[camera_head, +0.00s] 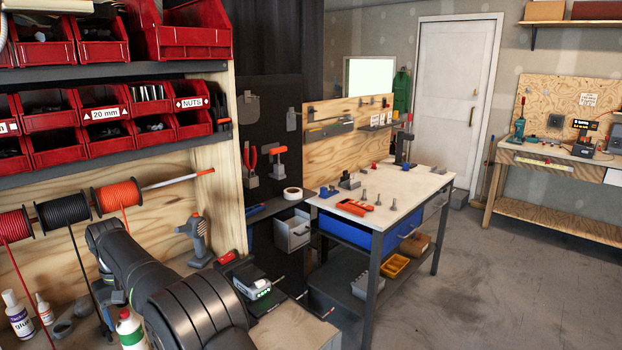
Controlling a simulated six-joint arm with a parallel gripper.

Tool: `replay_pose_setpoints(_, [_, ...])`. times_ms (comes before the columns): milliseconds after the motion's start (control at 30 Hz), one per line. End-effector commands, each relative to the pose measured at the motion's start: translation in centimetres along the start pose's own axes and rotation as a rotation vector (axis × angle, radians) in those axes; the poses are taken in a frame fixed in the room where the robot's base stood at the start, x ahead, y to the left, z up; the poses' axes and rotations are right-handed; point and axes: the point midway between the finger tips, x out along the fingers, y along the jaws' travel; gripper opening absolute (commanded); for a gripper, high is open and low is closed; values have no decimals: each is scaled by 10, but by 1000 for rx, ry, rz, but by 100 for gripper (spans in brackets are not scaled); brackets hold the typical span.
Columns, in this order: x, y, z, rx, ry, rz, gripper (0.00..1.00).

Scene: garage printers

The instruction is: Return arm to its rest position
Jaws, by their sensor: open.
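My arm reaches up from the bottom edge, left of centre, and bends over the near workbench at the left. Its dark links fill the lower left of the head view. I cannot make out my gripper; the end of the arm is hidden behind its own links. A white bottle with a green label (131,332) stands close beside the arm at the bottom edge. A white glue bottle (18,316) and a smaller white bottle (45,309) stand further left.
Filament spools (63,210) hang on a rod above the arm, below red bins (106,112). A grey hand tool (196,240) stands right of the arm. A white-topped table (395,185) holds several small parts. The floor (490,285) at the right is clear.

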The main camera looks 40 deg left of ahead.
Motion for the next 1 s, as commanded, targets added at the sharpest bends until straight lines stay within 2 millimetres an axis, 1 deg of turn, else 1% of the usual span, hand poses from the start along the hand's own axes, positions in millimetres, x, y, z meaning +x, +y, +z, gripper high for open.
replay_pose_setpoints(33, [-8, 10, 5, 4, 3, 0, 73])
replay_pose_setpoints(600, [-65, 95, 55, 4, 2, 0, 73])
replay_pose_setpoints(767, [-65, 123, 70, 12, 2, 0, 73])
replay_pose_setpoints(1000, [-67, 163, 98, 23, 2, 0, 73])
